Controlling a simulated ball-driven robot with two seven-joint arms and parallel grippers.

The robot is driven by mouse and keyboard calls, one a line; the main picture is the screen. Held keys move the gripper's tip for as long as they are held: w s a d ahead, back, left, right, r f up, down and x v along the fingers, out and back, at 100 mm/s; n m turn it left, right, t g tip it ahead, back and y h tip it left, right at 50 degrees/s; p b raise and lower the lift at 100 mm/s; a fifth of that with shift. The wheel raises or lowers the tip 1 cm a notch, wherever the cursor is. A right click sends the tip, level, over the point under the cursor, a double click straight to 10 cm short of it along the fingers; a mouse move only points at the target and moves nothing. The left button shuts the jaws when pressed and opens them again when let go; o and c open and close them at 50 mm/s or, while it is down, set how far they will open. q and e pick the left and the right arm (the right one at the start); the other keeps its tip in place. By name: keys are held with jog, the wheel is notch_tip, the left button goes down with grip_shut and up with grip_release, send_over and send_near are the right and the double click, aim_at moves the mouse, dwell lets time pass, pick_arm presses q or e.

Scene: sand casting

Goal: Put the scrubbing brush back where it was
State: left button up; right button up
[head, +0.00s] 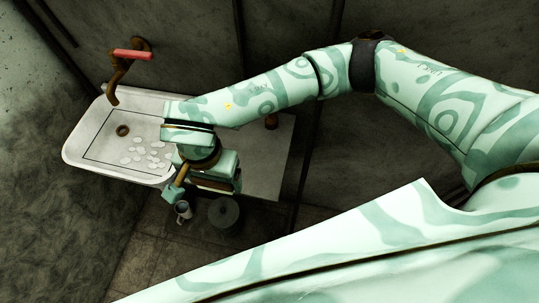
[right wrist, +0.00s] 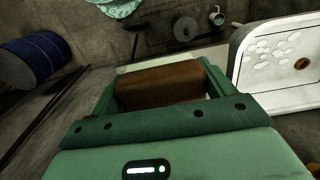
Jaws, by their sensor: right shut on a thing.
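My right gripper (head: 212,182) is over the front edge of the pale board beside the sink in the head view. In the right wrist view its green jaws (right wrist: 160,92) are shut on a brown block, which looks like the scrubbing brush (right wrist: 158,84). The brush's underside and bristles are hidden. In the head view the gripper and wrist cover most of it. The pale board (head: 262,165) lies to the right of the basin, partly behind my arm. My left gripper is not in view.
A white sink (head: 75,150) with pale round spots in its basin stands at the left, under a red-handled tap (head: 133,54). A mug (head: 183,209) and a dark round pot or lid (head: 224,213) are below the board. A blue drum (right wrist: 40,60) shows in the wrist view.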

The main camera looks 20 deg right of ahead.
send_near(258, 169)
jog(key=s+a+r, duration=0.2)
jog(key=a, duration=0.2)
jog(key=d+f, duration=0.1)
jog(key=f, duration=0.1)
jog(key=w+d+f, duration=0.1)
jog(key=d+f, duration=0.1)
jog(key=shift+w, duration=0.2)
jog(key=shift+w+d+f+b, duration=0.15)
jog(key=shift+f+b, duration=0.15)
jog(key=shift+w+d+f+b, duration=0.1)
jog(key=shift+d+f+b, duration=0.1)
jog(key=shift+f, duration=0.75)
jog(key=shift+w+d+f+b, duration=0.1)
jog(key=shift+d+f, duration=0.05)
jog(key=shift+f, duration=0.8)
jog(key=shift+f, duration=0.2)
jog(key=o, duration=1.2)
notch_tip(258, 169, up, 12)
jog(key=p, duration=0.1)
jog(key=shift+r+p, duration=0.2)
jog(key=shift+p, duration=0.2)
